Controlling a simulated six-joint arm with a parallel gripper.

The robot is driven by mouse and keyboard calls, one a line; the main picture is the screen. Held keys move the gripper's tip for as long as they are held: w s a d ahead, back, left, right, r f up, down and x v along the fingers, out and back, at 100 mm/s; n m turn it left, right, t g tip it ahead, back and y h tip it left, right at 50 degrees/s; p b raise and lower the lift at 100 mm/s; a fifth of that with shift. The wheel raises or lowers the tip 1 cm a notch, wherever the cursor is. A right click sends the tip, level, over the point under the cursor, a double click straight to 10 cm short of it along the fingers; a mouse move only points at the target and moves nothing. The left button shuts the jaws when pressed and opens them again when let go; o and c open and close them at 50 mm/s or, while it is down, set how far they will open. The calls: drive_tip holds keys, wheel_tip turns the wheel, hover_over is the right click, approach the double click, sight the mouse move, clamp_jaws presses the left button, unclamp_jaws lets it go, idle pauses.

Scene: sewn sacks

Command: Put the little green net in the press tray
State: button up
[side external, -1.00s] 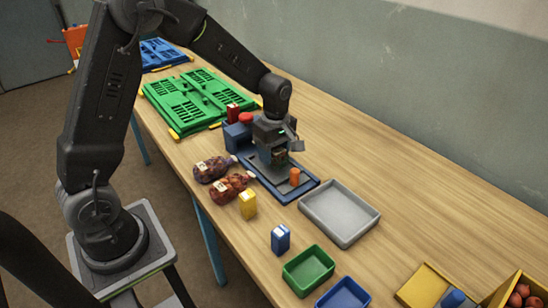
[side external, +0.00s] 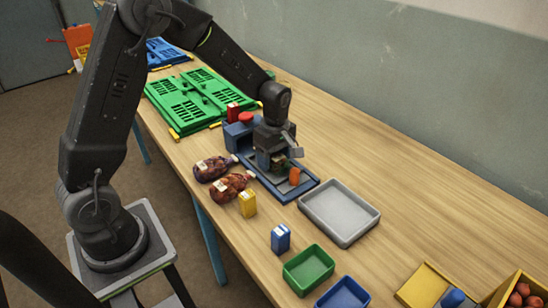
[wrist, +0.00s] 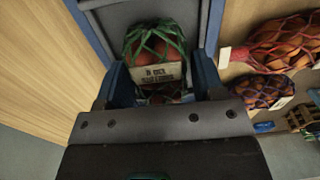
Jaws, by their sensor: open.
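The little green net (wrist: 156,42) holds round reddish-orange items and carries a white printed label. In the wrist view it lies between the fingertips of my gripper (wrist: 160,80), over the grey floor of the press tray. My gripper (side external: 275,162) is open, low over the tray in the side view, and hides most of the net there. The press tray (side external: 310,190) is grey with a dark blue rim. Whether the net rests fully on the tray floor is hard to tell.
Two larger net sacks (side external: 230,187) lie beside the tray. A blue box with a red button (side external: 245,117) is behind. A grey tray (side external: 340,212) and yellow carton (side external: 247,204) are close. The table's wall side is clear.

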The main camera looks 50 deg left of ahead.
sight(275, 154)
drive_tip(key=r, duration=1)
drive_tip(key=shift+w+r, duration=0.25)
drive_tip(key=shift+r, duration=0.1)
drive_tip(key=s+d+r+m+t, duration=0.3)
drive_tip(key=s+d+r+m, duration=0.1)
drive_tip(key=s+r+m, duration=0.55)
drive_tip(key=s+d+m+t, duration=0.1)
drive_tip(key=s+m+t, duration=0.2)
drive_tip(key=s+m, duration=0.6)
drive_tip(key=s, duration=0.2)
drive_tip(key=shift+s+d+f, duration=0.3)
drive_tip(key=shift+d+f, duration=0.1)
drive_tip(key=shift+c, duration=0.2)
